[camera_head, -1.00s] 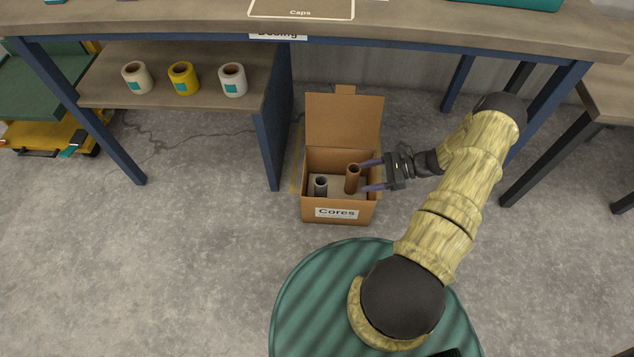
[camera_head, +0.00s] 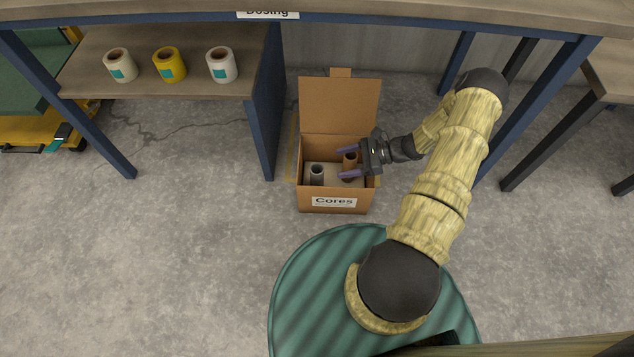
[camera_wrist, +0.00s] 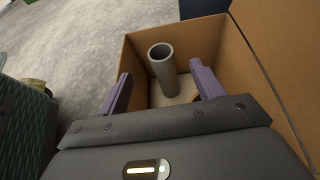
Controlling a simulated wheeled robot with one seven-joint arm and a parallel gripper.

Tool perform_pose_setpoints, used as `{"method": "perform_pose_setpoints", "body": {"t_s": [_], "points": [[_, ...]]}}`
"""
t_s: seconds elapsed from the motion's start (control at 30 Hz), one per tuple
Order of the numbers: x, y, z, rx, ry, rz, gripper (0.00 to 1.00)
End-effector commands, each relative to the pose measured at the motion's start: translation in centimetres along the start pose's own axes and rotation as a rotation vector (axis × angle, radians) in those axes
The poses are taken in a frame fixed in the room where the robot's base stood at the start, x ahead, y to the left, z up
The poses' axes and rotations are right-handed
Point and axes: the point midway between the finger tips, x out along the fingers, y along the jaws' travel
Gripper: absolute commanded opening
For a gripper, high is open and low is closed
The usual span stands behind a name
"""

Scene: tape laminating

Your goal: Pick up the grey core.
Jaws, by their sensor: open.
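The grey core (camera_head: 317,174) stands upright in the left part of the open cardboard box labelled Cores (camera_head: 334,209). In the wrist view the grey core (camera_wrist: 163,69) shows ahead of my gripper (camera_wrist: 160,92), between the lines of its two purple fingers. My gripper (camera_head: 344,163) is open and reaches into the box opening from the right, with its fingertips apart from the grey core. A brown core (camera_head: 350,160) stands in the right part of the box, between the fingers in the head view. In the wrist view it is mostly hidden behind the right finger and gripper body.
The box's lid flap (camera_head: 339,105) stands raised at the back. A shelf (camera_head: 185,85) at the left carries several tape rolls. The blue table leg panel (camera_head: 267,110) stands left of the box. The grey floor (camera_head: 200,240) is clear in front.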

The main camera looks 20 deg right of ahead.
Motion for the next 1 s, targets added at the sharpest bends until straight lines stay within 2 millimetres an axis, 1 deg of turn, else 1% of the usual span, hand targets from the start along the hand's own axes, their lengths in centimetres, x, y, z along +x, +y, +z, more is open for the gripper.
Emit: {"method": "perform_pose_setpoints", "body": {"t_s": [0.03,0.1,0.23,0.33,0.43,0.77,0.87,1.0], "points": [[1.2,0.1,-0.5,-0.001,0.000,0.003,0.67],[2.5,0.1,-0.5,0.001,-0.001,0.003,0.67],[4.7,0.1,-0.5,0.000,0.000,0.004,0.67],[6.0,0.0,-0.4,0.000,0.000,0.002,0.67],[6.5,0.0,-0.2,0.001,0.001,0.001,0.67],[6.5,0.0,-0.1,0.001,0.001,0.000,0.67],[7.0,0.0,-0.3,0.000,0.000,0.001,0.67],[8.4,0.1,-0.8,-0.001,0.000,0.002,0.67]]}}
